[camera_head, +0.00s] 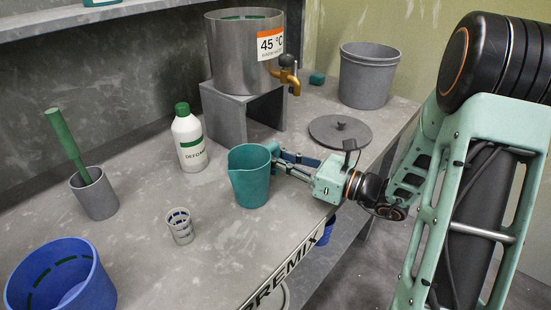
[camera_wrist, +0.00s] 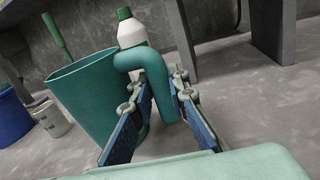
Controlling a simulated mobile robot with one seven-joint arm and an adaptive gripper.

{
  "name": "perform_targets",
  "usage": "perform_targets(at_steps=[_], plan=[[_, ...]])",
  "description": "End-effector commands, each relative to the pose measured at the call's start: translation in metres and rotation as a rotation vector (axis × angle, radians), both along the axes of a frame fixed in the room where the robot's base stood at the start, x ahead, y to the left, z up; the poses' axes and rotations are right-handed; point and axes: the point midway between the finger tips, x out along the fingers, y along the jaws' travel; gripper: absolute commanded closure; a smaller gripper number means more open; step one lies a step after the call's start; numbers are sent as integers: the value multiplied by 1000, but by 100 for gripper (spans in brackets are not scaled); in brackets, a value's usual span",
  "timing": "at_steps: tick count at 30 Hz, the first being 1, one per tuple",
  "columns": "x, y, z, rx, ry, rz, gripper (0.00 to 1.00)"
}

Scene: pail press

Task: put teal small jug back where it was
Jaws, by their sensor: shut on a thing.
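The teal small jug (camera_head: 250,178) is upright at the middle of the grey worktop, near its front edge. My gripper (camera_head: 277,162) comes in from the right and is shut on the jug's handle. In the wrist view the jug's body (camera_wrist: 82,95) is at the left, and its curved handle (camera_wrist: 157,72) runs down between my blue-padded fingers (camera_wrist: 160,108). The jug's base seems at or close to the worktop; I cannot tell if it touches.
A white bottle (camera_head: 190,143) stands behind the jug, a small grey cup (camera_head: 180,228) to its left. A blue pail (camera_head: 62,285), a grey holder with green stick (camera_head: 96,196), a steel tank (camera_head: 242,55) on a stand, a grey lid (camera_head: 340,132) and grey bucket (camera_head: 368,78) surround it.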

Motion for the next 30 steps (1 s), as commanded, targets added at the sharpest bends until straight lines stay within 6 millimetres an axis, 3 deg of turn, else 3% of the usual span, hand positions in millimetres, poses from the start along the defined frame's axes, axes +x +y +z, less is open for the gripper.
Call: perform_targets(at_steps=[7, 8, 12, 23, 30], plan=[[0, 0, -3, 1, -1, 0, 100], [0, 0, -4, 0, 0, 0, 84], [0, 0, -3, 0, 0, 0, 69], [0, 0, 3, -1, -1, 0, 68], [-21, -35, 1, -1, 3, -6, 68]])
